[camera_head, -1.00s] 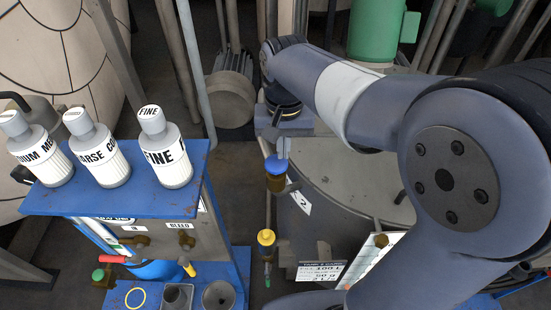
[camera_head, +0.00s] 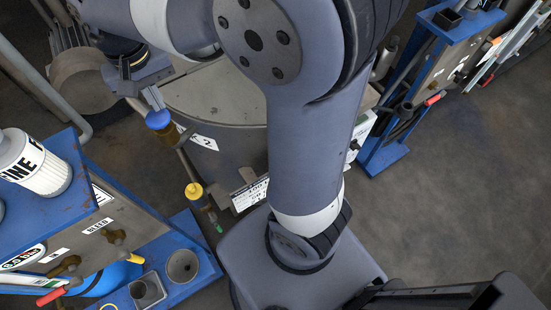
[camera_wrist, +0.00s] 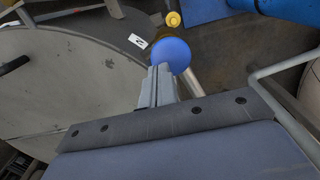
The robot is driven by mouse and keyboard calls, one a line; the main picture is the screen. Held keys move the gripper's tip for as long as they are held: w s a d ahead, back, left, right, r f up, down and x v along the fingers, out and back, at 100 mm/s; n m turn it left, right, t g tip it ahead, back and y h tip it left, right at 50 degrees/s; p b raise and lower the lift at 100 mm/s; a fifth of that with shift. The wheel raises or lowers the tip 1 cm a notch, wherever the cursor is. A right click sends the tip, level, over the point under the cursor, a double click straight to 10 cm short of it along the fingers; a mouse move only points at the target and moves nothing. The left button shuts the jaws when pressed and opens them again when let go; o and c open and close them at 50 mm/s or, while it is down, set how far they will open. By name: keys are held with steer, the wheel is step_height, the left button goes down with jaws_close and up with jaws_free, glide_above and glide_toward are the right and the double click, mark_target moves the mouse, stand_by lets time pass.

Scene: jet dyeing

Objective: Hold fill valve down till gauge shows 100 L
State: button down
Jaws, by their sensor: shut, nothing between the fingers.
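A blue-capped valve (camera_head: 158,119) stands at the left rim of the grey tank (camera_head: 215,92) marked 2. My gripper (camera_head: 153,97) is shut and empty, its tips at the blue cap. In the wrist view the shut fingers (camera_wrist: 158,84) meet the edge of the round blue cap (camera_wrist: 171,55); whether they press it I cannot tell. A yellow-capped valve (camera_head: 194,190) sits lower, near the tank's printed card (camera_head: 250,194). A white gauge-like panel (camera_head: 361,136) is partly hidden behind my arm; its reading is not legible.
A blue bench (camera_head: 62,208) with a FINE bottle (camera_head: 35,163) and metal cups (camera_head: 183,265) is at left. Another blue stand (camera_head: 385,150) is at upper right. The floor (camera_head: 440,190) at right is clear.

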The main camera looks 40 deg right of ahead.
mark_target(163, 113)
steer(key=shift+f+b, duration=0.95)
steer(key=shift+f, duration=0.7)
steer(key=shift+r, duration=0.15)
stand_by(1.0)
steer(key=shift+r+p, duration=1.45)
steer(key=shift+p, duration=0.1)
step_height(163, 113, up, 4)
steer(key=p, duration=0.4)
steer(key=shift+r, duration=0.2)
steer(key=shift+f, duration=0.15)
steer(key=shift+f, duration=0.15)
